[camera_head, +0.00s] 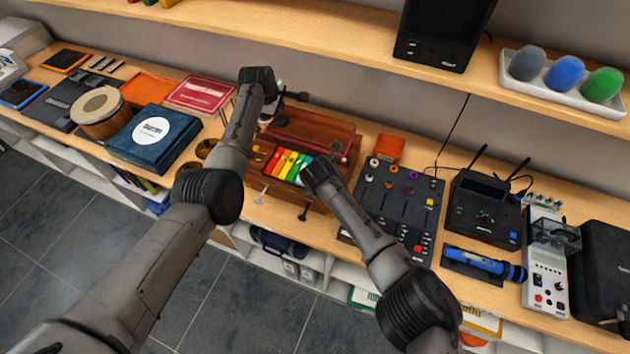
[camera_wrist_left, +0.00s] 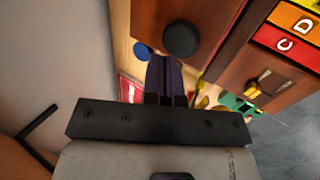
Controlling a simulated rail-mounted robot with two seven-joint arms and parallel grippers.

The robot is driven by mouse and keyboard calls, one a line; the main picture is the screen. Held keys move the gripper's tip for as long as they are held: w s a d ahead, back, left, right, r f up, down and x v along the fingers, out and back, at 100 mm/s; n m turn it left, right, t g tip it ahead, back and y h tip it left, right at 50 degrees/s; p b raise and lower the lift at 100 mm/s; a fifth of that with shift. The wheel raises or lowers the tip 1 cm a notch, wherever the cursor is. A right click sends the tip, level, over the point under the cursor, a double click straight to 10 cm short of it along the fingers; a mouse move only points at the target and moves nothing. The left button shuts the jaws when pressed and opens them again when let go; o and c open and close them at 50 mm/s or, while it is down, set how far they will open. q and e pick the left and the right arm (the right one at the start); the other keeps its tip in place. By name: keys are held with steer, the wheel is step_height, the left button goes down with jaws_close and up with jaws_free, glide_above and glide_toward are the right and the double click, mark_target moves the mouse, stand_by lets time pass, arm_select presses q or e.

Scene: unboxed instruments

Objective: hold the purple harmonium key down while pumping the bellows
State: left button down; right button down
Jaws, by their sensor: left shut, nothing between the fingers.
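The wooden harmonium (camera_head: 318,128) stands on the counter with a row of coloured keys (camera_head: 288,164) along its front. Red, orange, yellow and green keys show; the purple key cannot be made out. My right gripper (camera_head: 308,182) is at the right end of the keys and hides that end; its fingers are not clear. My left gripper (camera_head: 268,122) is at the harmonium's back left, partly behind my own arm. In the left wrist view its fingers (camera_wrist_left: 163,75) are shut and empty, close to a round black knob (camera_wrist_left: 181,38) on a wooden panel. I cannot tell whether they touch it.
A blue box (camera_head: 153,138), a drum (camera_head: 98,110) and a red box (camera_head: 201,94) stand left of the harmonium. A black mixer panel with knobs (camera_head: 398,205) stands close on its right. An upper shelf (camera_head: 330,45) runs behind. The counter's front edge lies just before the harmonium.

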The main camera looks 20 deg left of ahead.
arm_select(q)
steer(key=shift+f, duration=1.45)
arm_select(e)
steer(key=shift+r, duration=2.5)
arm_select(q)
steer(key=shift+r, duration=0.15)
arm_select(e)
steer(key=shift+r, duration=0.15)
